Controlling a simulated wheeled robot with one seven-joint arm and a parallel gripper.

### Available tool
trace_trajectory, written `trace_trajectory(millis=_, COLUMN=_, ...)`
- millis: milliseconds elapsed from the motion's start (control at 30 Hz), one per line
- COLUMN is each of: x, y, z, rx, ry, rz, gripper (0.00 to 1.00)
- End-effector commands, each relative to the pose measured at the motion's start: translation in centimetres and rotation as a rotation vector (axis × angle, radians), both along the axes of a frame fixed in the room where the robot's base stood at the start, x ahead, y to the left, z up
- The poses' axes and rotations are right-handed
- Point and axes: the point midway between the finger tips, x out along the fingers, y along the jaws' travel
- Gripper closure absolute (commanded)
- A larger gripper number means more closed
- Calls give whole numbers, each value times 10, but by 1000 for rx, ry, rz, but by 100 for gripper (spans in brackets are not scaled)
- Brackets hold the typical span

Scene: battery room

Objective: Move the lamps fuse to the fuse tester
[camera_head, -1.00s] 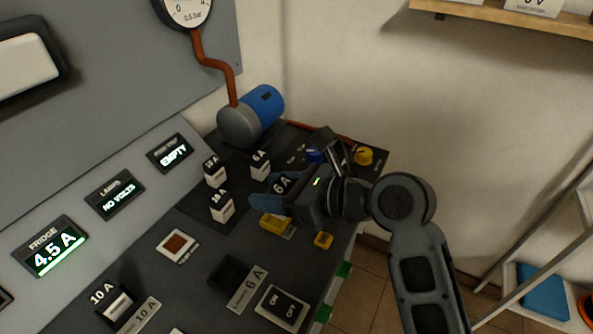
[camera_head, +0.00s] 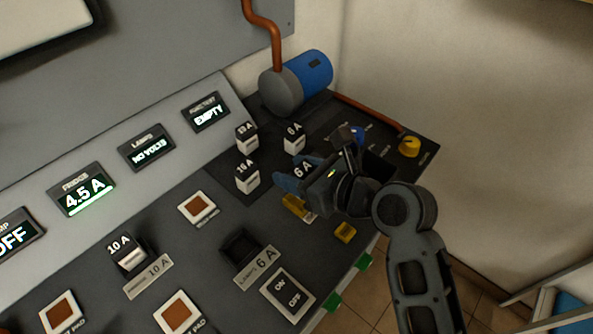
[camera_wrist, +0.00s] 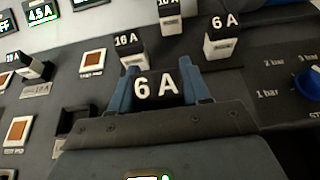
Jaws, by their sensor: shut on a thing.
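My gripper (camera_head: 296,180) is shut on a dark fuse marked 6 A (camera_head: 303,170), which also shows between the blue fingers in the wrist view (camera_wrist: 157,87). It is above the panel, in front of the spare fuses. The dark, empty lamps socket (camera_head: 240,247) has a 6 A label beside it. The lamps display (camera_head: 146,148) reads NO VOLTS. The fuse tester's display (camera_head: 206,111) reads EMPTY. I cannot tell for sure which part of the panel is the tester's slot. A yellow piece (camera_head: 294,206) is partly hidden beside my gripper.
Spare fuses stand nearby: 16 A (camera_head: 247,180), another light one (camera_head: 247,140) and 6 A (camera_head: 294,141). A 10 A fuse (camera_head: 130,257) sits by its label. The blue-ended cylinder (camera_head: 310,75), knob (camera_head: 409,147) and ON/OFF switch (camera_head: 286,295) are around.

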Motion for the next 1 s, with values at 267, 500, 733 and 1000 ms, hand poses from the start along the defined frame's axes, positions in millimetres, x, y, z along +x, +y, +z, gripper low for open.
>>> trace_trajectory(millis=267, x=0, y=0, z=-23, rx=1, ry=-2, rz=-1, gripper=86)
trace_trajectory(millis=500, x=0, y=0, z=-23, rx=0, ry=-2, rz=-1, gripper=86)
trace_trajectory(millis=733, x=0, y=0, z=-23, rx=0, ry=-2, rz=-1, gripper=86)
trace_trajectory(millis=1000, x=0, y=0, z=-23, rx=-1, ry=-1, rz=0, gripper=86)
